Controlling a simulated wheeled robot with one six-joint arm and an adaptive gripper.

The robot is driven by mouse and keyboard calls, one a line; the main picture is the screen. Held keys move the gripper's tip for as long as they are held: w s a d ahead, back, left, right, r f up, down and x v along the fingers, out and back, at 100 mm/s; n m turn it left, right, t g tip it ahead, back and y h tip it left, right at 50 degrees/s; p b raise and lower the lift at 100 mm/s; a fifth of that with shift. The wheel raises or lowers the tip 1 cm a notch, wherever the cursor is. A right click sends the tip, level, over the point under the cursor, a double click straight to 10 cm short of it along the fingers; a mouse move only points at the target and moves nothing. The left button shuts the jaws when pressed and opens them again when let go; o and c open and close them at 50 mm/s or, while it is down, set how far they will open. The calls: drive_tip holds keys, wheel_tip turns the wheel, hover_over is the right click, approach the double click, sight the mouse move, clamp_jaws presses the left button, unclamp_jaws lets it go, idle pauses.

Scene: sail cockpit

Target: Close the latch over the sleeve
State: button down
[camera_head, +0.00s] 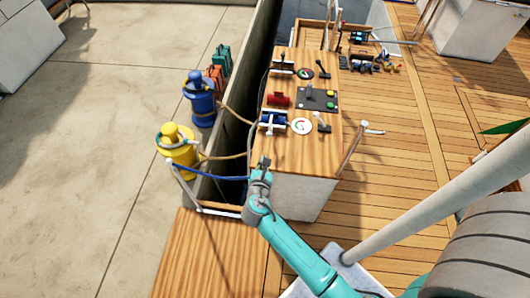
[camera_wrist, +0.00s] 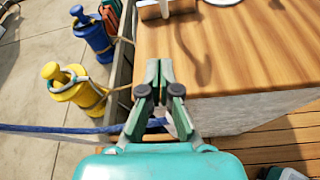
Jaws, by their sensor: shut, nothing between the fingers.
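My gripper (camera_head: 263,163) is shut and empty at the near left edge of the wooden console top (camera_head: 290,153). In the wrist view its fingertips (camera_wrist: 158,68) are together over the console edge, touching nothing that I can make out. On the console lie a blue fitting with pale metal parts (camera_head: 272,121) and a red cylinder (camera_head: 279,99), both beyond the gripper. Which part is the latch or the sleeve is too small to tell.
The console also bears a black panel with coloured buttons (camera_head: 317,99), small levers (camera_head: 321,122) and round white discs (camera_head: 301,126). A yellow bollard (camera_head: 177,148) and a blue bollard (camera_head: 201,99) stand left, across a gap. A blue rope (camera_head: 210,177) runs near my gripper.

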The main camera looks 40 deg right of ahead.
drive_tip(key=x, duration=0.8)
drive_tip(key=shift+w+d+f, duration=0.15)
drive_tip(key=shift+w+d, duration=0.05)
drive_tip(key=shift+d, duration=0.1)
drive_tip(key=shift+w+d, duration=0.1)
drive_tip(key=shift+d, duration=0.05)
drive_tip(key=shift+s+d+r, duration=0.1)
drive_tip(key=shift+r, duration=0.85)
drive_tip(key=shift+s+d+r, duration=0.1)
drive_tip(key=shift+s+r, duration=0.05)
drive_tip(key=shift+r, duration=0.85)
